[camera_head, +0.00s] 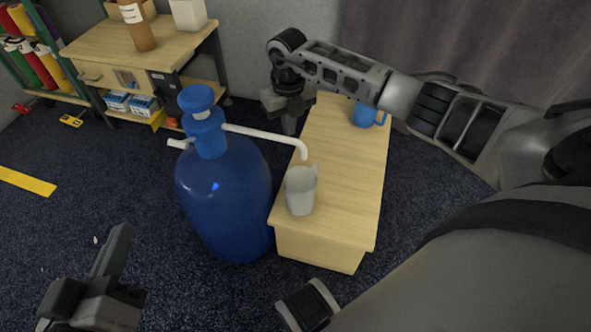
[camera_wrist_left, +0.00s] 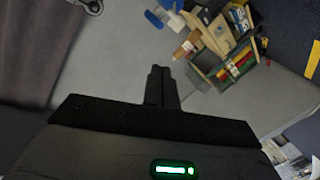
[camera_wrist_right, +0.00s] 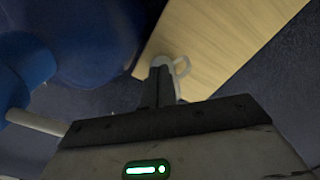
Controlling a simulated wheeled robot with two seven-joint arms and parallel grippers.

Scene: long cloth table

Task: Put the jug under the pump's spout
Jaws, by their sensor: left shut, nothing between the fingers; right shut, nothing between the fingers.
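The pump (camera_head: 205,130) sits on a large blue bottle (camera_head: 225,195) beside the bench. Its white spout (camera_head: 265,135) reaches over the bench, and its downturned tip appears just above the far side of the jug's rim. My right gripper (camera_head: 290,124) is shut and empty, beyond the spout at the bench's far left side. In the right wrist view, the jug (camera_wrist_right: 183,66) is partly hidden behind my fingers. My left gripper (camera_head: 122,236) is shut and empty at lower left.
A blue mug (camera_head: 364,116) stands at the bench's far end, close below my right arm. A wooden workbench (camera_head: 150,45) with a brown bottle (camera_head: 137,27) and a white container (camera_head: 188,14) is at the back left. Open carpet lies left of the blue bottle.

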